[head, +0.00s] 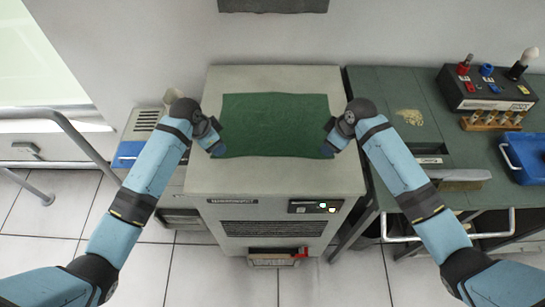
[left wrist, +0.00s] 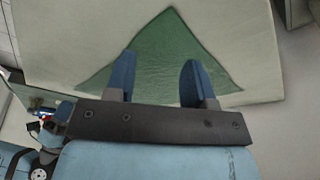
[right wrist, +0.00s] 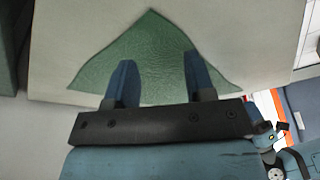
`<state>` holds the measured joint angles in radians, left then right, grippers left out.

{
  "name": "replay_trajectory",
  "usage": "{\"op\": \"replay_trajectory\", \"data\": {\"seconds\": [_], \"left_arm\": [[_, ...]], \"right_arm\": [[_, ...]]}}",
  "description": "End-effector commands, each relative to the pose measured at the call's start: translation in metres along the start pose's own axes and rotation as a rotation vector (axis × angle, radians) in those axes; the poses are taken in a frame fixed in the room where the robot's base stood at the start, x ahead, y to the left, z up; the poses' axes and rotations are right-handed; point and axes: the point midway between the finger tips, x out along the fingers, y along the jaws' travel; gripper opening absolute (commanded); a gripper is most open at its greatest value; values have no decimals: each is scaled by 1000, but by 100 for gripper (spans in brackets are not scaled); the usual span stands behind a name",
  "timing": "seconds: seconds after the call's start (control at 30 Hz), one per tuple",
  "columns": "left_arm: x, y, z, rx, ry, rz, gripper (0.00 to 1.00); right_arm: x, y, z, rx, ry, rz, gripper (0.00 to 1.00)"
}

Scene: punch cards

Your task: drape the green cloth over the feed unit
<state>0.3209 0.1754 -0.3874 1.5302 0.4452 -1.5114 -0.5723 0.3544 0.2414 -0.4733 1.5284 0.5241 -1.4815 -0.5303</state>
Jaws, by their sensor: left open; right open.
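The green cloth (head: 274,125) lies spread flat on top of the feed unit (head: 273,183), a beige cabinet with a vent grille and a small panel on its front. Bare top shows around the cloth on all sides. My left gripper (head: 218,148) is at the cloth's left near corner, its fingers (left wrist: 158,80) apart over the cloth in the left wrist view. My right gripper (head: 329,148) is at the right near corner, its fingers (right wrist: 158,82) also apart over the cloth (right wrist: 150,55). I cannot tell whether the fingertips touch the cloth.
A green workbench (head: 400,95) stands to the right with a black control box (head: 487,88), a wooden rack (head: 494,121) and a blue tray (head: 526,155). A metal rail (head: 75,140) runs at the left. A wall stands behind the feed unit.

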Motion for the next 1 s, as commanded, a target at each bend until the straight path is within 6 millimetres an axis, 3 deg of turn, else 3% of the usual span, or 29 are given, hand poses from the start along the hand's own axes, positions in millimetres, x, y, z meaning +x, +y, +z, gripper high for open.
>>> {"op": "replay_trajectory", "data": {"seconds": [0.1, 0.3, 0.9, 1.0], "left_arm": [[17, 1, 6, -3, -2, 2, 49], [32, 0, 10, -1, -1, 1, 49], [36, 0, 12, -1, 0, 0, 49], [36, 0, 12, -1, -1, 0, 39]], "right_arm": [[16, -1, 5, 0, 0, -2, 49], [32, 0, 10, 1, 0, 0, 49], [36, 0, 12, 0, 0, 1, 49], [36, 0, 12, 0, 0, 1, 39]]}}
